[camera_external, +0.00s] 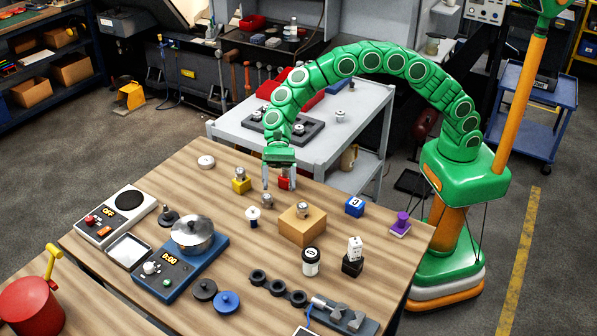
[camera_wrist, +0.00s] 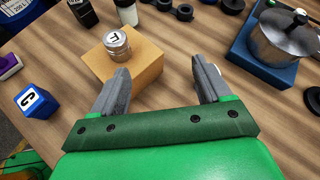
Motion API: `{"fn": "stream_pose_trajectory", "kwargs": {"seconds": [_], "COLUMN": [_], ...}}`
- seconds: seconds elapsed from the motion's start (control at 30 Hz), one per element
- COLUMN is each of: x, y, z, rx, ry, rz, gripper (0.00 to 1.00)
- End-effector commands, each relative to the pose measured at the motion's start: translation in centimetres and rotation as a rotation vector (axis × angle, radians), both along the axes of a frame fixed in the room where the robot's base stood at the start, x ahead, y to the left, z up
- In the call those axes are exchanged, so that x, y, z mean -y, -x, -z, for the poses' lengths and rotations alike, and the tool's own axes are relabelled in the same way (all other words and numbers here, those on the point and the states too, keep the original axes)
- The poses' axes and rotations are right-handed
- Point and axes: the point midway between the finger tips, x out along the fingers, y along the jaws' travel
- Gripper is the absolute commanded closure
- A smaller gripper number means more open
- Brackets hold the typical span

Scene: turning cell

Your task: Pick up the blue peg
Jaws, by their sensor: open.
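The clearest blue peg-like piece is a round blue knobbed piece (camera_external: 226,302) lying near the front of the wooden table; I cannot tell for sure that it is the peg. A small white and dark-blue piece (camera_external: 252,216) stands nearer my gripper. My gripper (camera_external: 279,187) points down above the back part of the table, far from the round blue piece. No blue peg is clear in the wrist view.
A tan box (camera_external: 302,228) bearing a silver canister (camera_external: 303,210) stands close to my gripper. A blue cube (camera_external: 354,207) is to its right. A red block (camera_external: 284,182) is by the fingers.

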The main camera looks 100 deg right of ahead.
Motion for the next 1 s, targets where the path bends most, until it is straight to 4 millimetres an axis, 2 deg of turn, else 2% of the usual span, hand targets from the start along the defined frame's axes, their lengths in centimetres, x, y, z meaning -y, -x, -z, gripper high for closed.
{"fn": "stream_pose_trajectory", "kwargs": {"seconds": [0.03, 0.2, 0.4, 0.67, 1.0], "x": [0.1, 0.6, 1.1, 1.2, -1.1], "y": [-1.0, -4.2, -6.6, -7.7, -8.4], "z": [1.1, 3.3, 5.2, 6.0, 6.9], "rx": [-0.021, -0.075, -0.123, -0.140, -0.140], "ry": [-0.016, -0.077, -0.130, -0.153, -0.153], "rz": [0.023, 0.104, 0.170, 0.197, 0.199], "gripper": [0.23, 0.23, 0.23, 0.23, 0.23]}}
